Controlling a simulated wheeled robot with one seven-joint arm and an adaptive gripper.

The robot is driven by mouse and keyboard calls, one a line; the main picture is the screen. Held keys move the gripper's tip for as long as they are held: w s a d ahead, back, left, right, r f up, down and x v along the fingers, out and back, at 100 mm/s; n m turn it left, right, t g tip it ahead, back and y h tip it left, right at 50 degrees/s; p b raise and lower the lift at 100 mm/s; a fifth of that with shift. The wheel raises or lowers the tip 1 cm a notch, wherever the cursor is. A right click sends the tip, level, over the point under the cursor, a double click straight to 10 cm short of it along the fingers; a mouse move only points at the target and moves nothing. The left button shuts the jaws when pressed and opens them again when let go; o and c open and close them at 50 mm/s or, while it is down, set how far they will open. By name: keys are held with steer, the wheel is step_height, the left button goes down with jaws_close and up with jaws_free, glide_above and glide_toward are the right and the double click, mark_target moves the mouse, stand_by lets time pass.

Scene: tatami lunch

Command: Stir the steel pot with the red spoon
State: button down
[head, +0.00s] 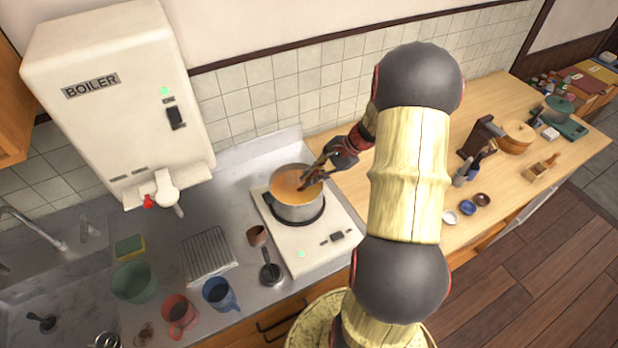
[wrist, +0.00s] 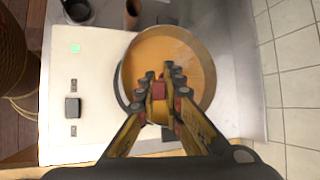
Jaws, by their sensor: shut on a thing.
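The steel pot (head: 297,211) stands on the white cooker, full of orange-brown liquid. In the wrist view the pot (wrist: 207,62) is seen from above, with its rim around the liquid. My gripper (head: 318,171) is over the right side of the pot. In the wrist view my gripper (wrist: 160,88) is shut on a small red piece, which looks like the end of the red spoon (wrist: 159,91). The rest of the spoon is hidden by the fingers, so I cannot tell how deep it reaches.
The white cooker (head: 317,257) sits on the steel counter. A small brown cup (head: 256,235) and a dark-filled ladle or small pan (head: 270,273) stand left of it. A wire rack (head: 209,255), blue mug (head: 219,294) and red mug (head: 179,315) are further left. A tiled wall is behind.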

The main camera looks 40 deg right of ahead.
mark_target(318, 172)
steer(key=shift+s+d+r+p, duration=0.1)
steer(key=shift+s+r+p, duration=0.3)
steer(key=shift+r+p, duration=0.45)
steer(key=shift+s+d+r+p, duration=0.1)
steer(key=shift+s+r+p, duration=0.3)
steer(key=shift+r, duration=0.75)
steer(key=shift+s+d+r+p, duration=0.1)
steer(key=shift+s+r+p, duration=0.3)
steer(key=shift+r+p, duration=0.45)
steer(key=shift+r, duration=0.25)
steer(key=shift+r+p, duration=1.55)
steer(key=shift+r, duration=0.85)
